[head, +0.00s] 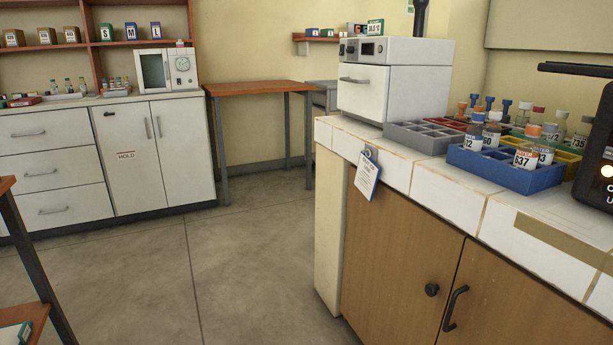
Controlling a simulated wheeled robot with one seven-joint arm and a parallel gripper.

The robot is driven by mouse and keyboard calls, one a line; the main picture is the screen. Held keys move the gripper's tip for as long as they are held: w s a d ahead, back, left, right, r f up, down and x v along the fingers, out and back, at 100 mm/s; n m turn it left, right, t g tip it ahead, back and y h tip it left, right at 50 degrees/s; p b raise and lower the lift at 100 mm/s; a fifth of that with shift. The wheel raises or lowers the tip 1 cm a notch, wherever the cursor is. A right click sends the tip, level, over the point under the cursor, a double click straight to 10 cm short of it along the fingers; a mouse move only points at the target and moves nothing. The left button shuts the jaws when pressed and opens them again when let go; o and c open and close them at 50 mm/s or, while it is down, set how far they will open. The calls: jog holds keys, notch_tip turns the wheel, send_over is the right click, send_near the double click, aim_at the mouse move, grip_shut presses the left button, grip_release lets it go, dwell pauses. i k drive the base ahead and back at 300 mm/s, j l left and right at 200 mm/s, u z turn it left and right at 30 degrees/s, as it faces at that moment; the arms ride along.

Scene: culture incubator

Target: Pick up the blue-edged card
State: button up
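A white card with a blue edge (366,177) and small dark print hangs, slightly tilted, from a small grey clip or hook (371,154) on the front edge of the white tiled counter (450,191). It hangs near the counter's left corner, above the wooden cabinet door. My gripper is not in view.
On the counter stand a white incubator-like box (390,92), a grey rack (412,137), a blue rack (497,170) with labelled bottles, and a black device (597,150). Cabinet handles (455,308) stick out below. The grey floor (240,270) left of the counter is clear.

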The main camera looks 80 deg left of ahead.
aim_at(367, 174)
jog(key=u, duration=2.65)
jog(key=i+j+z, duration=0.25)
jog(key=i, duration=0.3)
jog(key=i+j+z, duration=0.25)
jog(key=i, duration=0.25)
jog(key=i+j+z, duration=0.25)
jog(key=i+j, duration=0.15)
jog(key=i, duration=0.05)
